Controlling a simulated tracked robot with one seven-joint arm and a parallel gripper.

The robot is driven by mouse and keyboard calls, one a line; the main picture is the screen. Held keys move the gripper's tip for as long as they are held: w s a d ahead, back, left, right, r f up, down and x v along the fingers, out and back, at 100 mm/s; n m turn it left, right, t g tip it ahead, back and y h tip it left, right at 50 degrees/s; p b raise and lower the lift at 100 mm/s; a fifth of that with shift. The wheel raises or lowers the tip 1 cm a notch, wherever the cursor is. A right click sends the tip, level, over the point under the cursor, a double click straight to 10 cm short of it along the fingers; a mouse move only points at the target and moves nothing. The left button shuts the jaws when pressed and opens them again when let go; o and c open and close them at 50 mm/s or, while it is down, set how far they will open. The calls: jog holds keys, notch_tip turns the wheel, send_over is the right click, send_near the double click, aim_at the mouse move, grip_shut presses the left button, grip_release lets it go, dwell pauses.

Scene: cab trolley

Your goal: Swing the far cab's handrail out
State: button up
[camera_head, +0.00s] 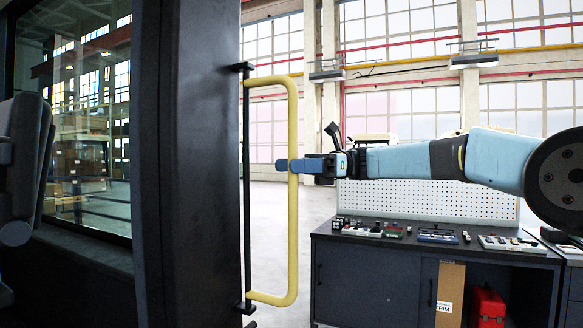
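The yellow handrail (293,235) is a tall upright bar with bent ends, hinged on a black vertical rod (247,200) along the edge of the cab's dark post (190,150). The rail stands out to the right of the post in the picture. My gripper (291,165) reaches in level from the right at about the rail's mid-height. A blue finger crosses the rail, its tip just past it on the left. The other finger is hidden, so I cannot tell whether the fingers are closed on the rail.
The cab's window (75,120) and a dark seat (25,160) are at the left. Behind my arm stands a dark workbench (365,270) with a white pegboard (430,200) and small items on top. A red toolbox (487,305) sits below. Open floor shows between cab and bench.

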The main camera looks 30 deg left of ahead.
jog(key=v, duration=1.4)
jog(key=shift+f, duration=0.1)
